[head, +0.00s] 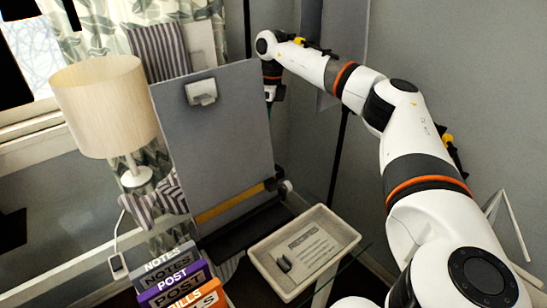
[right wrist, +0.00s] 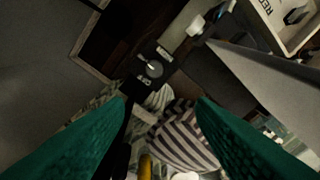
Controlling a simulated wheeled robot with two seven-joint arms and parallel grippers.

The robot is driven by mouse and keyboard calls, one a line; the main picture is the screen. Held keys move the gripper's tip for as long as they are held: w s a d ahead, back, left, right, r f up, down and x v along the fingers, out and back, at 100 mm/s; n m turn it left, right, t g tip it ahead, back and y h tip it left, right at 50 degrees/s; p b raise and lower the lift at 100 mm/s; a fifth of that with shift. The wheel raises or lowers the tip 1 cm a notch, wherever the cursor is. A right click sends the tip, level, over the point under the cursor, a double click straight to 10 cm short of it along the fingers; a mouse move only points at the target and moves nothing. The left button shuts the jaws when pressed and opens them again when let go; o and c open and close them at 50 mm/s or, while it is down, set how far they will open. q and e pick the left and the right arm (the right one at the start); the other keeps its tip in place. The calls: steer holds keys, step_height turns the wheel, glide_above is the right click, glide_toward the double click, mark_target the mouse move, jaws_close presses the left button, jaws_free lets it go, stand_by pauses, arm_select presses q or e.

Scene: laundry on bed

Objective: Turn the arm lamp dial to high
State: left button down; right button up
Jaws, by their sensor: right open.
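A round dark dial (right wrist: 153,68) with a light pointer mark sits on a small dark plate with pale labels, seen in the right wrist view. The labels are too small to read surely, so I cannot tell its setting. My right gripper (right wrist: 160,103) is open, its two green fingers wide apart with nothing between them. The dial appears beyond the fingertips, roughly in line with the gap, and apart from them. In the head view my right arm reaches to the back, and the grey upright board (head: 222,130) hides the fingers and the dial. My left gripper is not in view.
A table lamp with a cream shade (head: 106,105) stands at the left. A shallow tray (head: 346,238) with a printed card lies at the front right. Lettered boxes (head: 174,285) stand at the bottom. Striped cloth (right wrist: 182,140) lies below the dial in the wrist view.

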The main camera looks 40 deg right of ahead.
steer(key=shift+n+g+h, duration=0.4)
steer(key=shift+n+h, duration=0.1)
steer(key=shift+h, duration=0.2)
step_height(320, 180, down, 14)
steer(key=shift+s+d+f, duration=0.1)
steer(key=shift+d+f, duration=0.05)
steer(key=shift+f, duration=0.1)
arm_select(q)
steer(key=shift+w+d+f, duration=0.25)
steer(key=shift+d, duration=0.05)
arm_select(e)
steer(key=c, duration=1)
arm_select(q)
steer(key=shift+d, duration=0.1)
arm_select(e)
steer(key=shift+o, duration=0.2)
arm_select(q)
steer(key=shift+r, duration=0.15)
